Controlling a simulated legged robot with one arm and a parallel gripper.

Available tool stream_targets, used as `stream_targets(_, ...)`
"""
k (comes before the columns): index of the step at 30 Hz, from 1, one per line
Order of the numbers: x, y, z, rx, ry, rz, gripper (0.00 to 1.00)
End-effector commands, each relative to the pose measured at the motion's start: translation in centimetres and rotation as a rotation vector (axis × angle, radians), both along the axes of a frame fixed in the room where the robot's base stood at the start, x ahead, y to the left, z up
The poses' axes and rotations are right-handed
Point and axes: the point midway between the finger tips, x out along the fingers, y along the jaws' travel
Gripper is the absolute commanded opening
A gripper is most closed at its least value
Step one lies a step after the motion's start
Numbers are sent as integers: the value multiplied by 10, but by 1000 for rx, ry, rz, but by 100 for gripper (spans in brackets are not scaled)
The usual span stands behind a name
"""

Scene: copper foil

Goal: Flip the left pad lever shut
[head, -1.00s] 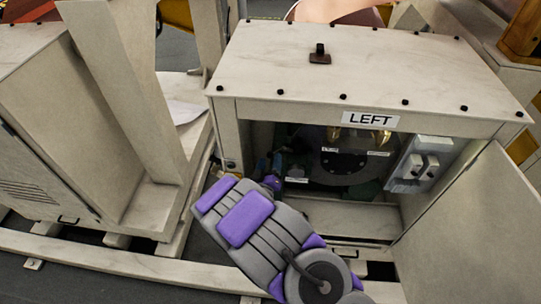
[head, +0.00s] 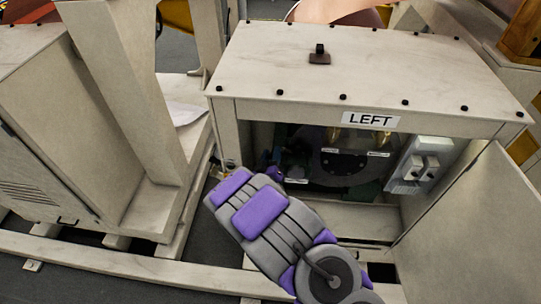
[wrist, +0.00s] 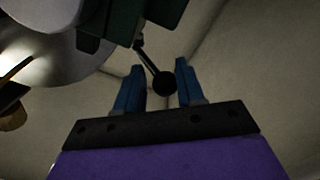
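The cabinet labelled LEFT (head: 300,66) stands with its front open, and its inside is dark. In the wrist view a thin black lever (wrist: 148,57) with a round dark knob (wrist: 165,83) hangs from dark green parts (wrist: 130,20). My gripper (wrist: 159,68) is open, with one blue finger on each side of the knob. The knob looks to be between the fingers; I cannot tell whether either finger touches it. In the head view my purple and grey arm reaches into the left side of the cabinet, and the lever cannot be made out there.
The cabinet's open door (head: 475,225) stands at the right. A grey switch box (head: 418,165) is mounted inside on the right. A large shiny round part (wrist: 45,60) is close at the left in the wrist view. Another cabinet (head: 75,140) stands at the left.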

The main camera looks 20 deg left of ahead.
Motion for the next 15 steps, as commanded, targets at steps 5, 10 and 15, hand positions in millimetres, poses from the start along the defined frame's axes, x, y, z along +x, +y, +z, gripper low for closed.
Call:
stream_targets(5,-1,1,-2,-2,4,2,14)
stream_targets(10,-1,2,-3,-3,6,3,0)
stream_targets(15,-1,2,-4,-3,8,3,0)
